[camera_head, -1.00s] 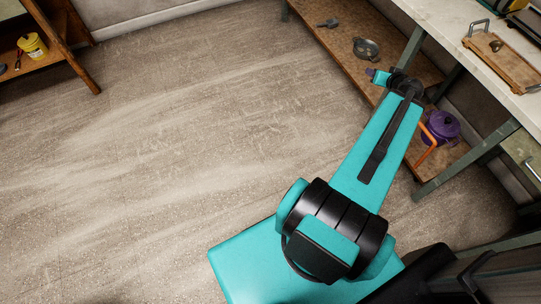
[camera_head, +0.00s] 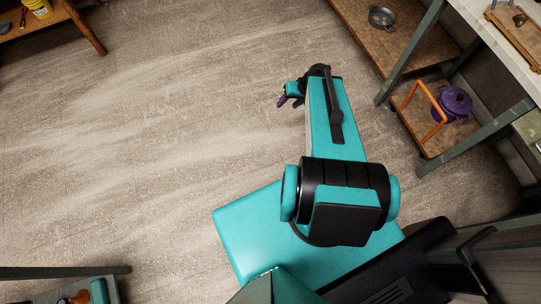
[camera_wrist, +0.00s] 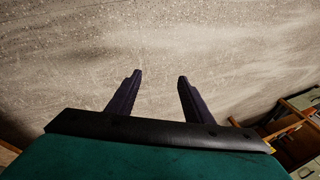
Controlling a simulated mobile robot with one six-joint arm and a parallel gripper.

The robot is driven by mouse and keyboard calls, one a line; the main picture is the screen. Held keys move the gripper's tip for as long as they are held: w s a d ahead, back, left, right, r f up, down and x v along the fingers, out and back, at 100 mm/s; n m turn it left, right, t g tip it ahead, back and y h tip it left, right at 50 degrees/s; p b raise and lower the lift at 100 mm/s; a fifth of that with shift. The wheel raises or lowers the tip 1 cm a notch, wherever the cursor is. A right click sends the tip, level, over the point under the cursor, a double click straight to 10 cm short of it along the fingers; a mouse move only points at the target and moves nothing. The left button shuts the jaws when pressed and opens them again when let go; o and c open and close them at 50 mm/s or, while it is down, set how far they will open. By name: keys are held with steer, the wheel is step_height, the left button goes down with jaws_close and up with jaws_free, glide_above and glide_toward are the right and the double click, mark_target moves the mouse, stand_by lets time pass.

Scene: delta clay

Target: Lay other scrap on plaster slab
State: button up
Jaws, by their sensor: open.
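My gripper (camera_head: 290,99) is at the end of my teal arm, over bare floor left of the bench. In the wrist view my gripper (camera_wrist: 160,77) is open, with two dark fingers apart and only floor between and beyond them. I cannot make out a plaster slab in either view. A small dark lump (camera_head: 520,20) sits on a wooden board (camera_head: 528,43) on the white-topped bench at the top right, well away from my gripper; I cannot tell whether it is scrap.
A metal pan (camera_head: 382,17) and a purple pot (camera_head: 455,103) stand on the bench's lower shelves. An orange frame (camera_head: 424,102) is beside the pot. A yellow tub (camera_head: 38,7) is at the top left. Another low unit (camera_head: 70,290) is at the bottom left. The middle floor is clear.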

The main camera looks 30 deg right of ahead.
steer(key=s+a+f+n+g+h, duration=0.1)
steer(key=s+a+f+g, duration=0.3)
steer(key=s+a, duration=0.5)
steer(key=s+a+f+n+g+h, duration=0.1)
steer(key=s+a+f+g, duration=0.3)
steer(key=s+a, duration=0.5)
step_height(320, 180, down, 2)
steer(key=shift+s+f+n+g+h, duration=0.2)
steer(key=shift+s+n+g+h, duration=0.2)
steer(key=shift+s+n, duration=0.6)
steer(key=shift+s+a+r, duration=0.1)
step_height(320, 180, up, 4)
steer(key=p, duration=0.4)
steer(key=c, duration=0.4)
